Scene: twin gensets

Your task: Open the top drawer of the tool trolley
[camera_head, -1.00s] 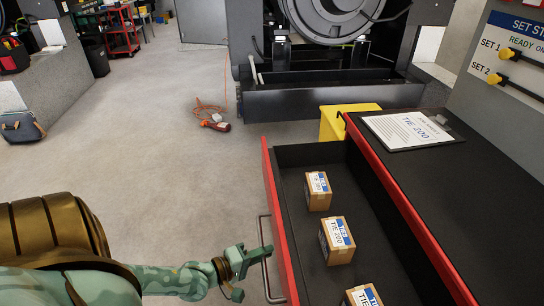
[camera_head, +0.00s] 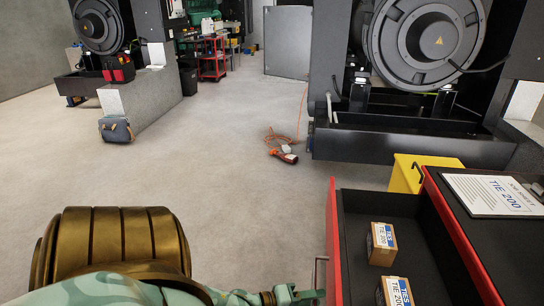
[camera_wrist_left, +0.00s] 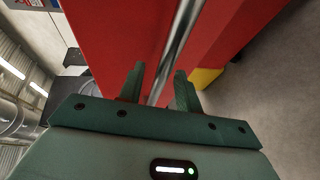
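The tool trolley (camera_head: 466,236) stands at the right with its red-fronted top drawer (camera_head: 334,240) pulled out. The drawer has a dark inside, and cardboard boxes labelled TIE 200 (camera_head: 381,244) lie in it. A metal bar handle (camera_head: 321,272) is on the drawer's front; in the left wrist view the bar (camera_wrist_left: 178,42) runs between my fingers. My left gripper (camera_head: 318,294) is at the handle, and its fingers (camera_wrist_left: 160,85) are apart with small gaps seen beside the bar. My right gripper is not in view.
A TIE 200 sheet on a clipboard (camera_head: 494,195) lies on the trolley top. A yellow bin (camera_head: 408,178) stands behind the drawer. An orange-red item with cord (camera_head: 284,156) lies on the floor. A dark genset (camera_head: 410,140) stands behind.

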